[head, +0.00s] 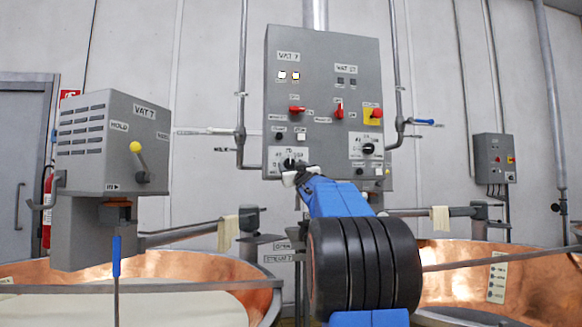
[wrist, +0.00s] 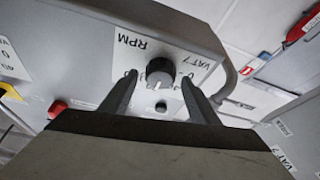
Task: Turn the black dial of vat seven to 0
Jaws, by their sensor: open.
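The black dial of vat seven (head: 290,163) sits on a white plate low on the left of the grey control panel. In the wrist view the round black dial (wrist: 159,72) is between my two fingers, on a plate marked RPM and VAT 7, which appears upside down. A pale pointer mark is on the dial's lower edge in that picture. My gripper (wrist: 158,85) is open, one finger on each side of the dial, apparently with gaps. The scale numbers are partly hidden by the fingers. In the head view my gripper (head: 295,177) is at the dial and covers its lower part.
The panel (head: 320,75) also carries a red switch for vat 7 (head: 296,110), another red switch (head: 339,112), a red-and-yellow switch (head: 372,115) and a second black dial (head: 368,148) at right. Copper vats (head: 190,270) stand below. A grey VAT 7 box (head: 110,140) stands left.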

